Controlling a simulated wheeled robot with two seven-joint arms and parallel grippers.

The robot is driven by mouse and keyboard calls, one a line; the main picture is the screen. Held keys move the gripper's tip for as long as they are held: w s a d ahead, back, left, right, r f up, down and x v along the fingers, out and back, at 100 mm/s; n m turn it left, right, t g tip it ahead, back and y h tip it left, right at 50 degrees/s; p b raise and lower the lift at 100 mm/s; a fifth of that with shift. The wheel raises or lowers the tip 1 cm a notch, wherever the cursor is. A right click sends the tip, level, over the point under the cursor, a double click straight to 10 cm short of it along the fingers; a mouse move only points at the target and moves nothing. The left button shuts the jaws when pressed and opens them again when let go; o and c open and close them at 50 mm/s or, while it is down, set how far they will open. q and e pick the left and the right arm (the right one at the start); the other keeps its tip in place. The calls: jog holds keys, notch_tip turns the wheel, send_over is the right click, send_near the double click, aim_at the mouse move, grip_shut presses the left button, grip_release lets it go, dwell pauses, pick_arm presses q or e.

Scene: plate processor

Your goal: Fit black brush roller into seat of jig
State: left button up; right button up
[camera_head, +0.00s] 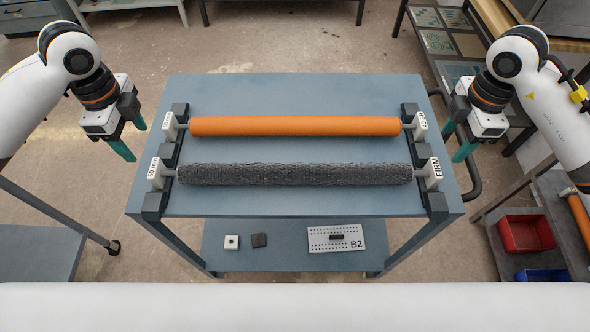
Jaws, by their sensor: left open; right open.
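The black brush roller (295,174) is dark, bristly and lies level across the front of the blue-grey table. Its ends meet white end blocks, marked "50 mm" on the left block (156,173) and "FIRM" on the right block (432,173). These stand on a black left rail (154,203) and a black right rail (438,203). I cannot tell which part is the jig. My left gripper (130,142) is open and empty, raised off the table's left side. My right gripper (457,143) is open and empty, raised near the table's right side.
An orange roller (295,126) lies parallel behind the brush roller, between the same rails. The table top (290,98) is bare behind it. A lower shelf (285,261) holds small blocks and a "B2" plate (335,238). Red bin (526,233) and side shelving are at right.

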aim_at(155, 167)
pick_arm(q)
notch_tip(155, 167, down, 12)
jog(key=shift+f, duration=0.1)
pick_arm(e)
notch_tip(155, 167, down, 12)
pick_arm(q)
jog(key=c, duration=1.2)
pick_arm(e)
jog(key=c, duration=1.1)
